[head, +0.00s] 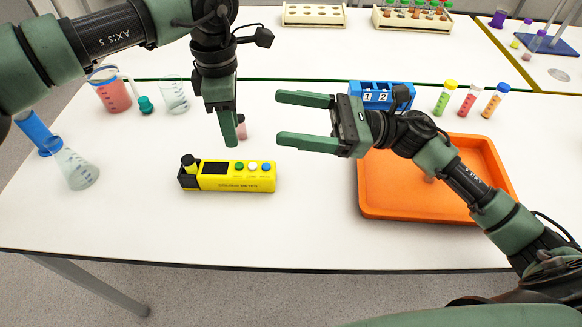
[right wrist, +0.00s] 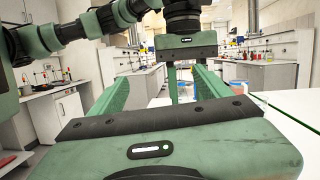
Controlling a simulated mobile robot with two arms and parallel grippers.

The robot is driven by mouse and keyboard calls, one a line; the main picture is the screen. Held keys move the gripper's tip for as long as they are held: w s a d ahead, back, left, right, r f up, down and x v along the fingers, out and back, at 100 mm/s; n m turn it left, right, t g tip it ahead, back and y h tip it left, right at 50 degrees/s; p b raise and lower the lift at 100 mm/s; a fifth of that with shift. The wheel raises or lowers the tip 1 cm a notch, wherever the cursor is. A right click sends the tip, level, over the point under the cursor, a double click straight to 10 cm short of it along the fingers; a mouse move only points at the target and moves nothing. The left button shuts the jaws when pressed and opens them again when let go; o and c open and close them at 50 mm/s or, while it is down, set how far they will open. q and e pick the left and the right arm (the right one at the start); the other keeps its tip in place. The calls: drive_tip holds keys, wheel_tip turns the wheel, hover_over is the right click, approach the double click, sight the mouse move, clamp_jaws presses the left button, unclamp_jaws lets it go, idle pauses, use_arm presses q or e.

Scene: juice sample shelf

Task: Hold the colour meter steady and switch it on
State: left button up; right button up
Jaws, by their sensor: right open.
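My right gripper (head: 290,118) is open and empty, pointing left, behind and to the right of the meter.
An orange tray (head: 375,207) lies at the right, under my right arm. A blue rack (head: 372,86) and several capped vials stand behind. A small pink item (head: 242,133) is partly hidden beside my left gripper. Glassware stands at left, including a flask (head: 75,170).

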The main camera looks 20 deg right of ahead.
sight(260, 177)
drive_tip(key=w+d+f+h, duration=0.1)
drive_tip(key=w+f+h, duration=0.1)
drive_tip(key=f, duration=0.3)
drive_tip(key=w+d+f+t+h, duration=0.1)
drive_tip(key=w+d+f+h, duration=0.1)
drive_tip(key=f, duration=0.3)
drive_tip(key=w+d+f+m+t+h, duration=0.1)
drive_tip(key=w+d+f+h, duration=0.1)
drive_tip(key=f, duration=0.3)
drive_tip(key=shift+w+d+h, duration=0.25)
drive_tip(key=shift+w+h, duration=0.05)
drive_tip(key=shift+h, duration=0.6)
drive_tip(key=shift+s+a+f, duration=0.2)
drive_tip(key=shift+a+f, duration=0.15)
drive_tip(key=shift+f, duration=0.4)
drive_tip(key=shift+m+g, duration=0.4)
drive_tip(key=shift+g, duration=0.5)
drive_tip(key=s+a, duration=0.1)
drive_tip(key=s+a+f, duration=0.1)
drive_tip(key=a, duration=0.2)
drive_tip(key=shift+s+a+f, duration=0.15)
drive_tip(key=shift+s+f, duration=0.05)
drive_tip(key=shift+s, duration=0.2)
drive_tip(key=shift+y, duration=0.3)
drive_tip(key=x, duration=0.7)
drive_tip(key=shift+s+a+f, duration=0.1)
drive_tip(key=shift+a+f, duration=0.1)
drive_tip(key=shift+a, duration=0.1)
